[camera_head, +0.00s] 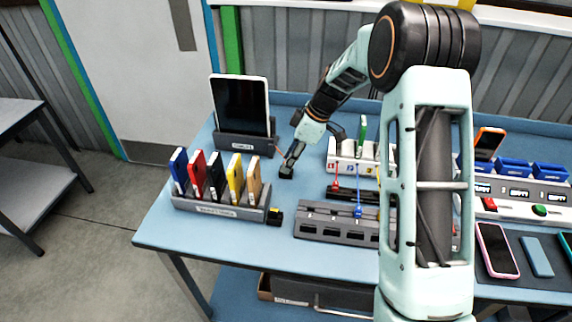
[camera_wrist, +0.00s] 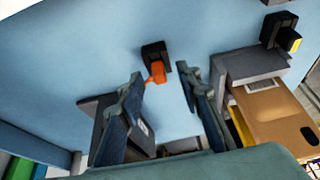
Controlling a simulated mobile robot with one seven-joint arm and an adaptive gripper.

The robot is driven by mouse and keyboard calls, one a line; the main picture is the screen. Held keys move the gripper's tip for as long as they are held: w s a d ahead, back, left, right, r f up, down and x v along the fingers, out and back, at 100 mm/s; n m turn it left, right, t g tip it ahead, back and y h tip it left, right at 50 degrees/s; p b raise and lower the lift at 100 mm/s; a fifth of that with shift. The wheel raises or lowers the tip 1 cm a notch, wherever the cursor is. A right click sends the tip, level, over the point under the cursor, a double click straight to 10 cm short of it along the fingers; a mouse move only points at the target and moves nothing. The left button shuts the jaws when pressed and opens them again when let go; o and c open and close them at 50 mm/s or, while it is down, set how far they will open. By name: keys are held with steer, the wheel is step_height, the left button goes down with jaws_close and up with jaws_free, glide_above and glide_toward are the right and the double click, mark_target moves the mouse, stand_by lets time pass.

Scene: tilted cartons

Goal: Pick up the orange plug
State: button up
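The orange plug (camera_wrist: 157,73) shows in the wrist view against a small black block (camera_wrist: 154,50) on the blue tabletop. My gripper (camera_wrist: 159,78) is open, with one finger on each side of the plug and gaps visible between. I cannot tell how far above the table the fingertips are. In the head view my gripper (camera_head: 288,167) points down at the table between the card rack and the grey-white holder.
A rack of coloured cartons (camera_head: 218,207) stands to the left, with a black-and-yellow block (camera_head: 275,216) at its end. A tablet on a stand (camera_head: 243,146) is behind. A grey slotted strip (camera_head: 330,224) and a white holder (camera_head: 345,166) are to the right.

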steer(key=shift+w+a+f, duration=0.1)
steer(key=shift+a+f, duration=0.1)
steer(key=shift+f, duration=0.4)
jaws_close()
steer(key=shift+r, duration=0.1)
steer(key=shift+r, duration=0.55)
steer(key=s+a+r+b, duration=0.1)
steer(key=s+r+b, duration=0.2)
steer(key=s+r, duration=0.8)
steer(key=s, duration=0.3)
steer(key=shift+r+b, duration=0.3)
steer(key=shift+r, duration=0.05)
steer(key=shift+a+r+p, duration=0.1)
steer(key=shift+r+p, duration=0.3)
steer(key=shift+r, duration=0.35)
steer(key=shift+r+p, duration=0.75)
steer(key=shift+r, duration=0.75)
